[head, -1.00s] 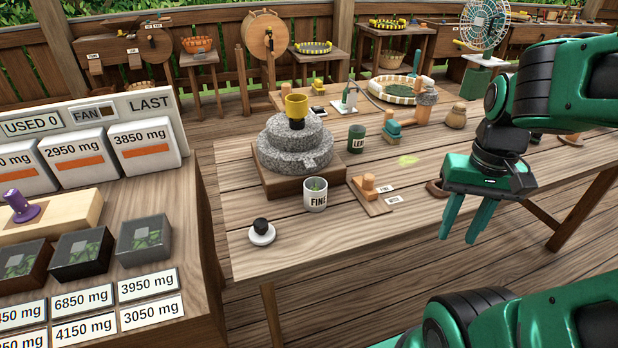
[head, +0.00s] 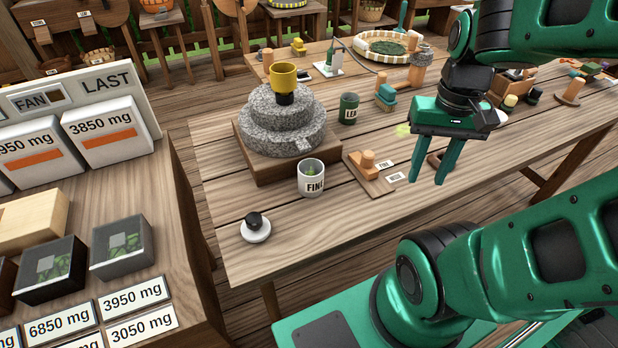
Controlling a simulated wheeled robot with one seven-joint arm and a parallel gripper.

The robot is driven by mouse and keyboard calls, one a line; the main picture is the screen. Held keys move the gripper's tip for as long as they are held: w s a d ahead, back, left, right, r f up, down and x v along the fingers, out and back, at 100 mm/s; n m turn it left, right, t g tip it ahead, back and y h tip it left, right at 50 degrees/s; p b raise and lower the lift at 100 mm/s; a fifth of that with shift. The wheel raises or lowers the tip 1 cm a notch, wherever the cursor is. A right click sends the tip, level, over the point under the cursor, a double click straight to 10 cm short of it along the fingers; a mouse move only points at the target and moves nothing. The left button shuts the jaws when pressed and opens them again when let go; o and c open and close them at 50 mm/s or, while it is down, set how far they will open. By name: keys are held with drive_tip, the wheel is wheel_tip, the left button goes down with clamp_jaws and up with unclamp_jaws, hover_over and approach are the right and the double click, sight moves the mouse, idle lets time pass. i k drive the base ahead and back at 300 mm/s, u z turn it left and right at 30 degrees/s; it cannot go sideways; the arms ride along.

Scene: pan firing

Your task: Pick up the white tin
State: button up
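The white tin (head: 311,184), marked with letters that begin "FIN", stands upright and uncovered on the wooden table, with green matter inside. A white lid with a black knob (head: 256,236) lies on the table to its lower left. My gripper (head: 427,180) is to the right of the tin, above the table, with its green fingers pointing down. The fingers are apart with nothing between them. The gripper does not touch the tin.
A grey stone mill (head: 285,128) on a wooden base stands behind the tin. A small wooden board with a knob (head: 370,182) lies right of it, and a dark green tin (head: 348,109) behind. The table's front edge is clear.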

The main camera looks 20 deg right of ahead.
sight(310, 171)
drive_tip(key=z, duration=1.05)
drive_tip(key=k, duration=1.3)
drive_tip(key=u, duration=1.45)
drive_tip(key=i, duration=0.5)
drive_tip(key=u, duration=0.05)
